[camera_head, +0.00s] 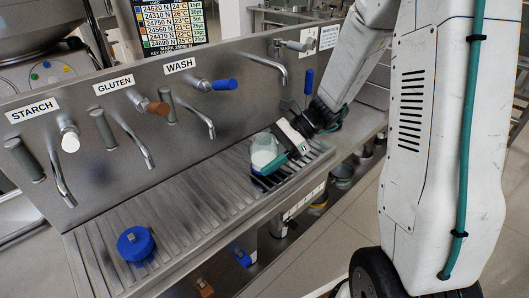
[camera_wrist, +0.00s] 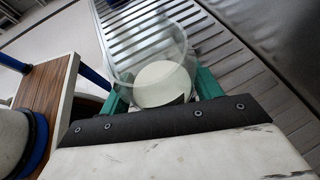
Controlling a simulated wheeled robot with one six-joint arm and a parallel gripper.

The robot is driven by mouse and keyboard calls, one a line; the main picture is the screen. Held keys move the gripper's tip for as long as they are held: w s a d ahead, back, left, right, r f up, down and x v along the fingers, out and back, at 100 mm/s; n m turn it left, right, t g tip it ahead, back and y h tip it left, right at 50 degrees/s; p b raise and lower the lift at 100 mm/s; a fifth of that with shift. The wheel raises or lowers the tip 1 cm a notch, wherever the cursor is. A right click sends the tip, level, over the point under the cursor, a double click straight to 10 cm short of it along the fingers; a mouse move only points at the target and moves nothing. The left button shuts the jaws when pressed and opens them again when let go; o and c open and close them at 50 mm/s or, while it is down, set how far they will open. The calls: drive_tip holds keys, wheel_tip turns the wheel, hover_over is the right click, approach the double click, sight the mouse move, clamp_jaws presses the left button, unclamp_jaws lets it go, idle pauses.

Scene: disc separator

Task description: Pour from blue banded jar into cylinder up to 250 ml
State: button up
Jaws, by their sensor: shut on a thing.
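My gripper (camera_wrist: 158,92) has green fingers and is shut on a clear jar (camera_wrist: 178,48) with whitish contents. The jar also shows in the head view (camera_head: 264,150), held low over the right part of the grooved steel drainboard. It looks nearly upright; I cannot tell whether its base touches the surface. A bluish tint shows low on it, but I cannot make out a clear blue band. A blue round cap (camera_head: 136,245) lies on the left part of the drainboard. I cannot make out a measuring cylinder in either view.
The grooved drainboard (camera_head: 190,205) is bare between cap and jar. Behind it, a steel panel (camera_head: 130,120) carries taps labelled STARCH, GLUTEN and WASH, with spouts reaching forward. Containers (camera_head: 342,175) stand below the front edge. A pale, blue-rimmed object (camera_wrist: 15,140) is at the wrist view's left.

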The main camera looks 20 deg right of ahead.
drive_tip(key=shift+f, duration=0.65)
idle(0.3)
drive_tip(key=o, duration=1.8)
drive_tip(key=shift+c, duration=0.2)
drive_tip(key=shift+v, duration=4.55)
